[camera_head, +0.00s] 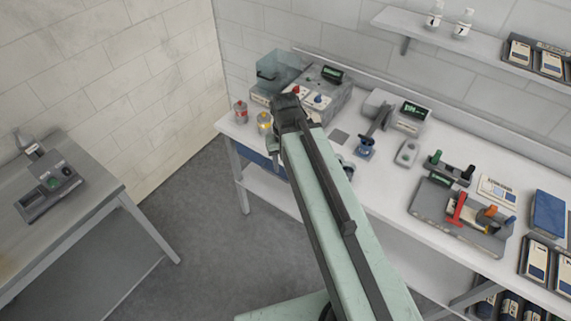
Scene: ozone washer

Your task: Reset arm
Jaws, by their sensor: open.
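My pale green arm (335,215) rises from the bottom of the view and reaches over the front edge of the white bench. Its dark joint (290,110) is in front of the bench's left part.
Two small jars (240,111) stand at the bench's left end. A scale-like device (408,118), a blue-based stand (366,146) and a grey tool tray (460,215) lie to the right. A grey side table (60,215) is at left. The floor between is clear.

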